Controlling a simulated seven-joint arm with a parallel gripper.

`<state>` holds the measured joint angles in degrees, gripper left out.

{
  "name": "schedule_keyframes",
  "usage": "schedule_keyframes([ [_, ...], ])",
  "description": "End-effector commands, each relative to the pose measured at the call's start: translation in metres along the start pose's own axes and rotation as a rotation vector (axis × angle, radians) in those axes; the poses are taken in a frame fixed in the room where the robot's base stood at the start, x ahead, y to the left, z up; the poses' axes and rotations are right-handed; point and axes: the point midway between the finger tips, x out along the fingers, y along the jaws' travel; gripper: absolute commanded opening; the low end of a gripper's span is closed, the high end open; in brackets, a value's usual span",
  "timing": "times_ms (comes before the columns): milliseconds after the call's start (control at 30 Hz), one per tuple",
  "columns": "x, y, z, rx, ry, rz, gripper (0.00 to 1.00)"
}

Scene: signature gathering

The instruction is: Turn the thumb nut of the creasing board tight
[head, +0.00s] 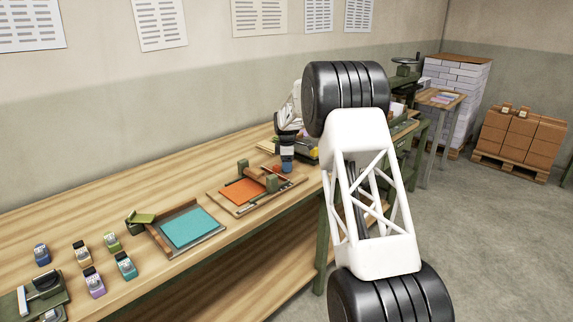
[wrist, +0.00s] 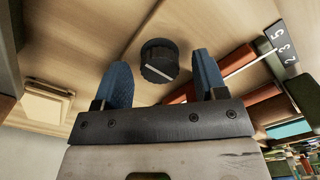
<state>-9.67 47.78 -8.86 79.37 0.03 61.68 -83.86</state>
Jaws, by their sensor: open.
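In the wrist view a round black knurled knob (wrist: 157,62) with a white line across its face, apparently the thumb nut, sits on pale wood. My gripper (wrist: 161,72) is open, with one blue fingertip on each side of the knob and a visible gap to each. I cannot tell whether the fingertips are level with it. In the head view my gripper (head: 287,169) points down at the right back of a wooden board (head: 222,201) carrying an orange sheet (head: 243,191), apparently the creasing board. The knob cannot be made out there.
Dark green blocks (head: 272,183) stand on the board close to my gripper. In the wrist view, red-brown bars (wrist: 238,61) and a numbered strip (wrist: 283,48) lie on the right. A tray with a teal sheet (head: 188,228) and several small stampers (head: 97,283) stand further left on the bench.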

Motion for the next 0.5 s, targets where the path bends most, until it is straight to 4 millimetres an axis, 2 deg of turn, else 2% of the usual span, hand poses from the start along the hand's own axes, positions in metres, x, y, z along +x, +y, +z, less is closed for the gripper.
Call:
schedule_keyframes([
  [167,0.0000,0.0000,0.0000,0.000,0.000,0.000,0.64],
  [400,0.0000,-0.0001,0.0000,0.000,0.000,0.000,0.27],
  [500,0.0000,-0.0001,0.0000,0.000,0.000,0.000,0.16],
])
